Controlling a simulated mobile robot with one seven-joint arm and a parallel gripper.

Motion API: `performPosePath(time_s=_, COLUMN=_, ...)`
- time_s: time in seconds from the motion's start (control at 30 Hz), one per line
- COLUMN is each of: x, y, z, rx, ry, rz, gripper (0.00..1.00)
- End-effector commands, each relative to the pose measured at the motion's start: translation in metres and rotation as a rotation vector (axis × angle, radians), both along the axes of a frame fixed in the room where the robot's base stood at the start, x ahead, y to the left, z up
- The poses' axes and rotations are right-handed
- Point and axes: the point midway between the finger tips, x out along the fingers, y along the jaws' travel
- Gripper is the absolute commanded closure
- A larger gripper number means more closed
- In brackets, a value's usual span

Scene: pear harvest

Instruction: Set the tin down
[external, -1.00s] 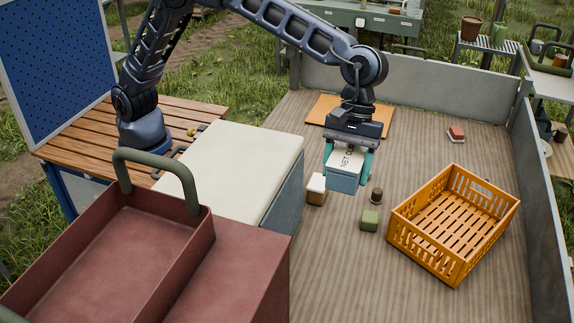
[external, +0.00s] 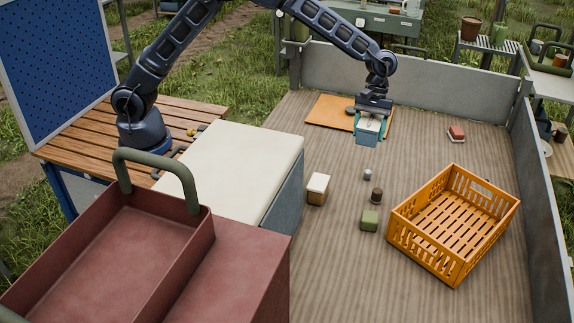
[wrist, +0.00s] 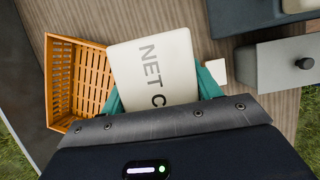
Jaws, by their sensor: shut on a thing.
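The tin (external: 366,138) is a blue-grey box with a cream top. In the wrist view its top (wrist: 152,62) carries dark letters that begin "NET C". My gripper (external: 372,117) is shut on the tin, with a teal finger on either side of it. The tin is near the right edge of a flat orange-brown board (external: 327,112) on the wooden bed floor. I cannot tell whether the tin touches the board or floor or hangs above it. My gripper hides part of the board.
An orange slatted crate (external: 433,247) stands at the right. A white-topped brown box (external: 317,193), small grey cylinder (external: 367,175), dark brown jar (external: 376,195) and green block (external: 370,220) stand in the middle. A red-topped block (external: 456,134) lies back right. Grey walls edge the bed.

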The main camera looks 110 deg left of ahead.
Motion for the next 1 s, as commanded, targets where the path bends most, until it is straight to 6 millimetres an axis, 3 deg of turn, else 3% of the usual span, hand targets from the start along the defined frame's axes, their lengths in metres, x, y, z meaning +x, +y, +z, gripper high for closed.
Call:
performPosePath(time_s=0.1, x=-0.019, y=0.049, z=-0.019, rx=-0.001, ry=0.002, rz=0.008, gripper=0.67)
performPosePath(time_s=0.5, x=-0.104, y=0.190, z=-0.079, rx=-0.001, ry=0.003, rz=0.011, gripper=0.67)
performPosePath(time_s=0.8, x=-0.190, y=0.279, z=-0.123, rx=-0.001, ry=0.002, rz=0.016, gripper=0.67)
performPosePath(time_s=1.0, x=-0.247, y=0.321, z=-0.147, rx=-0.001, ry=0.002, rz=0.016, gripper=0.67)
